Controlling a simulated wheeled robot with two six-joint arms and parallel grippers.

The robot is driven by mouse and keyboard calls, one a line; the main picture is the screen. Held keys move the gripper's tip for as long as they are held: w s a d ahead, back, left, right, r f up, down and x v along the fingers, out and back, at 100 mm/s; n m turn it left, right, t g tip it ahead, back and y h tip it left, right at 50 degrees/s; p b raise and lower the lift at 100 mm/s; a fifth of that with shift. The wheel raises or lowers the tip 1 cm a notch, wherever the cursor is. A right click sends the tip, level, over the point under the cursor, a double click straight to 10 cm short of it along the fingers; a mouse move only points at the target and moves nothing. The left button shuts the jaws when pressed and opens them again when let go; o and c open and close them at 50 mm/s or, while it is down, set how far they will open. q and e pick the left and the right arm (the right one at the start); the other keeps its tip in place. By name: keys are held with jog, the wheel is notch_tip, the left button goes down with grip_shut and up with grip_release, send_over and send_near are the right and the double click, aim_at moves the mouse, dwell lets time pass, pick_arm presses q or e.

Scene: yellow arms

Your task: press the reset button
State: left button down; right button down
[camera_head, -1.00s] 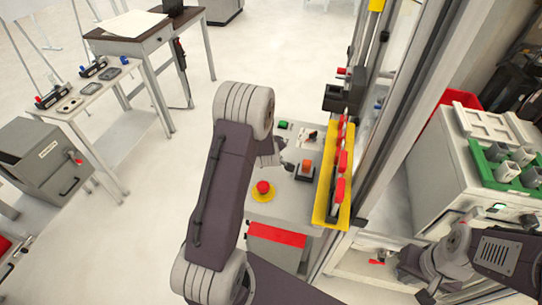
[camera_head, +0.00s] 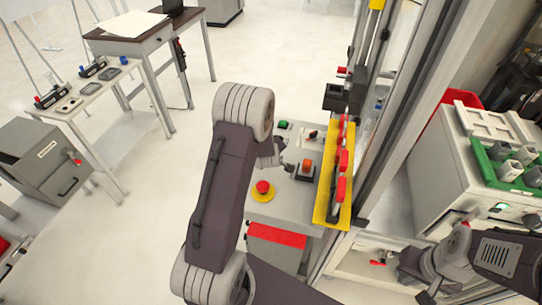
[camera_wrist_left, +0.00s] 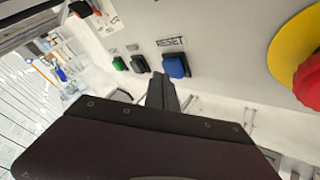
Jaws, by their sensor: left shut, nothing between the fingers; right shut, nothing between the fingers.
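The reset button is the blue square button (camera_wrist_left: 176,66) under the printed RESET label in the left wrist view. My left gripper (camera_wrist_left: 161,82) is shut and empty, its dark fingertips just left of and below the blue button in that picture. I cannot tell whether they touch it. In the head view my left wrist covers the blue button and most of the gripper, above the grey control panel (camera_head: 285,208). My right gripper (camera_head: 414,266) is shut, low at the right, far from the panel.
A red emergency stop (camera_head: 263,187) on a yellow base sits close to my left gripper. Open floor lies to the left.

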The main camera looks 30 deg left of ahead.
pick_arm(q)
jog(key=shift+f+b, duration=0.5)
dwell(0.3)
dwell(0.4)
jog(key=shift+r+p, duration=0.65)
jog(key=shift+r, duration=0.25)
notch_tip(320, 180, up, 5)
jog(key=p, duration=0.4)
jog(key=shift+r, duration=0.1)
dwell(0.3)
